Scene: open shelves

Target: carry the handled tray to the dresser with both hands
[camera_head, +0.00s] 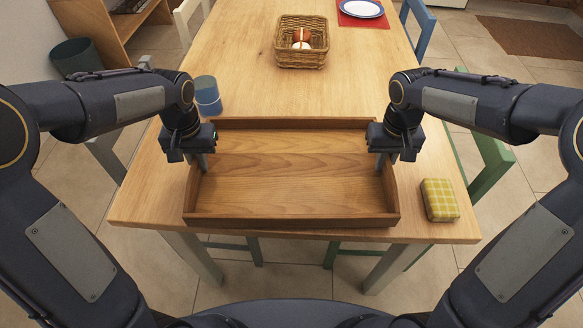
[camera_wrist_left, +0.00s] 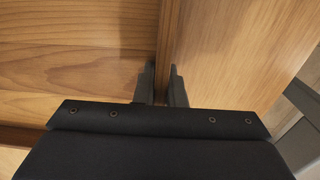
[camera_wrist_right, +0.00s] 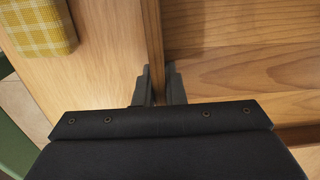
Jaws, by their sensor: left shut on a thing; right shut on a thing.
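The handled tray (camera_head: 290,180) is a brown wooden tray with raised sides, empty, at the near end of the wooden table (camera_head: 150,190). My left gripper (camera_head: 200,162) is at the tray's left side wall. In the left wrist view its fingers (camera_wrist_left: 160,84) are shut on that wall, one on each side. My right gripper (camera_head: 394,160) is at the right side wall. In the right wrist view its fingers (camera_wrist_right: 160,86) straddle and hold that wall. I cannot tell whether the tray touches the tabletop. The dresser is not clearly in view.
A yellow checked block (camera_head: 439,200) lies right of the tray. A blue-grey cup (camera_head: 207,95) stands behind its left corner. A wicker basket (camera_head: 301,42) and a plate on a red mat (camera_head: 362,15) are farther back. Chairs flank the table; a wooden shelf (camera_head: 110,30) stands far left.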

